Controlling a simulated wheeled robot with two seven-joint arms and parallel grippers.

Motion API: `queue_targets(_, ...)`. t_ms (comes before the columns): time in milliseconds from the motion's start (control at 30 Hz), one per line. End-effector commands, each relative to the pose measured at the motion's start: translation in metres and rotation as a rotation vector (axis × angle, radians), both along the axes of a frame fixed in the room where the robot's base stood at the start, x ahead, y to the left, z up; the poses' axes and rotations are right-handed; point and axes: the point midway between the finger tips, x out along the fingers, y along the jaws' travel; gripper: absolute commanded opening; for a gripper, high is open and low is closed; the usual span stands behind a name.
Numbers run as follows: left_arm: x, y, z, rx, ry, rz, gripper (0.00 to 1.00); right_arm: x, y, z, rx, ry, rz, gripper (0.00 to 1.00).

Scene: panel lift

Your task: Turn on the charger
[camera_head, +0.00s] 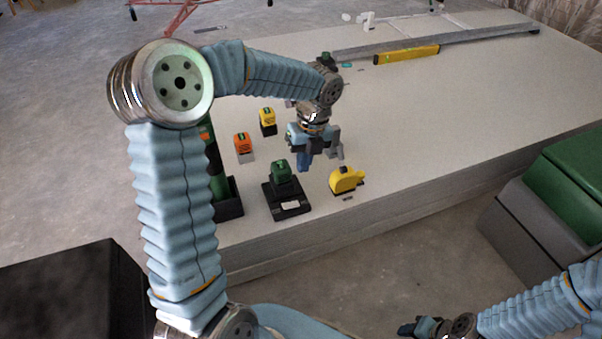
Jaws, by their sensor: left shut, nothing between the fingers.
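The charger (289,204) is a black base on the light panel stack, near its front edge. A green block that looks like a battery (282,172) sits on top of it, and a small pale label shows on its front. My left gripper (304,166) is shut and empty, pointing down just behind and to the right of the charger, apart from it as far as I can tell. My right gripper (408,328) is low at the bottom edge, away from the panels, and its fingers are too small and dark to read.
A yellow tape measure (346,180) lies right of the charger. Orange (243,144) and yellow (267,118) devices stand behind it. A green tool (217,172) is partly hidden by my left arm. A yellow level (407,54) lies far back. Green and grey cases (567,185) stand right.

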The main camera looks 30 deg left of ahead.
Motion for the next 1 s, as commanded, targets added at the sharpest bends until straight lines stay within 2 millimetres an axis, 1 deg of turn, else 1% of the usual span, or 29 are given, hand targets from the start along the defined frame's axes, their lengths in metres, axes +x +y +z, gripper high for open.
queue_targets(33, -0.001, 0.001, -0.011, 0.000, 0.003, 0.000, 0.00, 0.000, 0.000, -0.004, 0.001, 0.001, 0.000, 0.43)
queue_targets(300, -0.009, 0.007, -0.069, -0.001, 0.003, 0.000, 0.00, -0.001, 0.002, -0.017, 0.004, 0.003, 0.002, 0.43)
queue_targets(500, -0.013, 0.011, -0.104, -0.001, 0.002, 0.001, 0.00, -0.001, 0.003, -0.025, 0.006, 0.005, 0.004, 0.43)
queue_targets(600, -0.014, 0.012, -0.115, -0.001, 0.001, 0.000, 0.00, -0.001, 0.003, -0.027, 0.007, 0.006, 0.005, 0.43)
queue_targets(700, -0.015, 0.012, -0.121, -0.001, 0.001, 0.000, 0.00, -0.001, 0.003, -0.028, 0.008, 0.005, 0.005, 0.43)
queue_targets(1000, -0.015, 0.013, -0.123, -0.001, -0.001, 0.000, 0.00, -0.001, 0.003, -0.028, 0.008, 0.006, 0.005, 0.43)
